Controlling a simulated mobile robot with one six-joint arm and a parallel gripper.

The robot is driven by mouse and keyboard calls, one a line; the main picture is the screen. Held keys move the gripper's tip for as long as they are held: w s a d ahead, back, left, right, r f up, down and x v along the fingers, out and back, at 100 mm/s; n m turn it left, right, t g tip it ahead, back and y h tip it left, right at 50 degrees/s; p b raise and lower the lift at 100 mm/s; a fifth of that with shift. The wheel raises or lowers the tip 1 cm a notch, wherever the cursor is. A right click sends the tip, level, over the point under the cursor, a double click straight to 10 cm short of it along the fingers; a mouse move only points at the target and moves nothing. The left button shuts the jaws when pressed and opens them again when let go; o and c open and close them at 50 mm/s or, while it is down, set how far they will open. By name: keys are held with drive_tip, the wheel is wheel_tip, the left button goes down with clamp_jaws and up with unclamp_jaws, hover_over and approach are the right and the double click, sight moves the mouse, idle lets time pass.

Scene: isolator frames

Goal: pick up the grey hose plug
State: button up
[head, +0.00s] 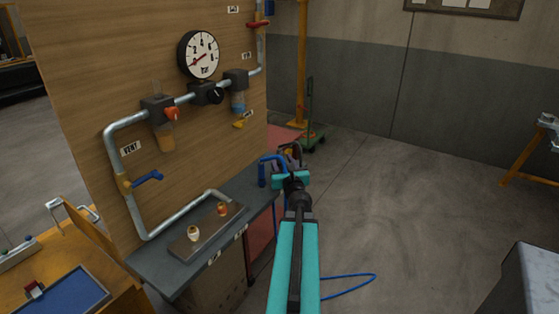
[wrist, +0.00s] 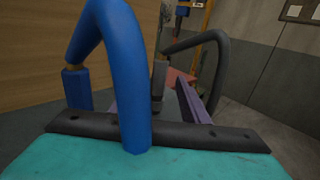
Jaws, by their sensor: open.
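In the wrist view, a dark grey hose (wrist: 197,42) arches just beyond my gripper (wrist: 175,88). My gripper is open, with a purple-grey finger showing on the right. The grey piece appears near the jaws, apart or touching I cannot tell. In the head view my gripper (head: 291,166) is by the shelf's right end, and it mostly hides the grey plug there.
A blue hose (wrist: 122,70) arches close across the wrist view, with its blue plug (wrist: 77,90) at left. The grey shelf (head: 165,265) carries a plate with two small fittings. Pipes and a gauge (head: 199,54) are on the wooden panel.

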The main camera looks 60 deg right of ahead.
drive_tip(key=shift+x, duration=1.15)
drive_tip(key=shift+p+x, duration=0.75)
drive_tip(key=shift+x, duration=1.8)
drive_tip(key=shift+f, duration=0.1)
clamp_jaws()
